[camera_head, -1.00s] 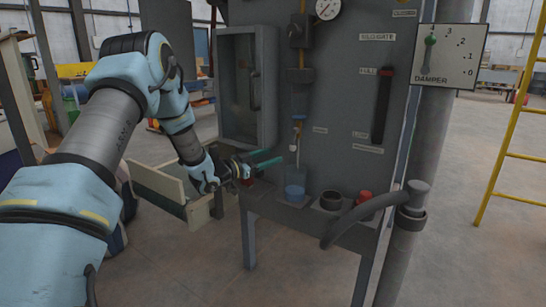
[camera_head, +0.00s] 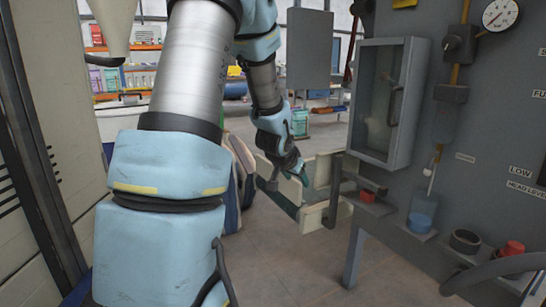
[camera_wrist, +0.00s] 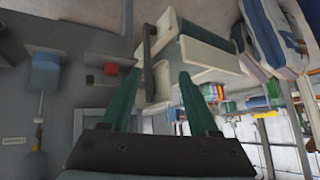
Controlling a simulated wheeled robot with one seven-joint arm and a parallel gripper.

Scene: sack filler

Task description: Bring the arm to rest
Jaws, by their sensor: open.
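My arm stretches forward on the left side of the head view, with my gripper (camera_head: 303,174) at its end. Cream blocks of that frame (camera_wrist: 205,52) lie beyond the fingertips. I cannot tell from these views whether the fingers touch the frame.
The grey machine panel (camera_head: 462,150) stands on the right with a glazed cabinet (camera_head: 378,105). A pale cabinet (camera_head: 40,150) stands close on the left.

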